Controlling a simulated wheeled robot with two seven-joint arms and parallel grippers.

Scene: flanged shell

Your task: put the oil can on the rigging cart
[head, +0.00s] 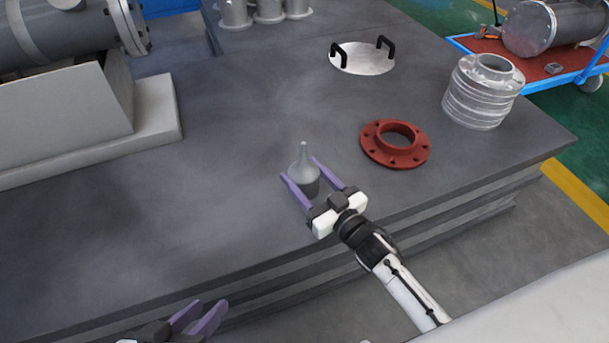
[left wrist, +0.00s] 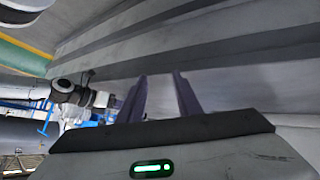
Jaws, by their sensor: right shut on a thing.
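The oil can (head: 304,176), a grey can with a narrow pointed spout, stands upright at the front part of the dark grey table. My right gripper (head: 299,168) is shut on the oil can, one purple finger on each side of it. The rigging cart (head: 536,72), with a red top and blue frame, is at the upper right beyond the table. My left gripper (head: 206,305) is open and empty at the lower left, below the table's front edge. In the left wrist view its two fingers (left wrist: 160,75) are apart with nothing between them.
A red flange (head: 385,152), a ribbed metal bellows (head: 480,95) and a round plate with black handles (head: 362,60) lie on the table (head: 220,215). A metal cylinder (head: 556,25) lies on the cart. A large grey block (head: 65,105) stands at the left.

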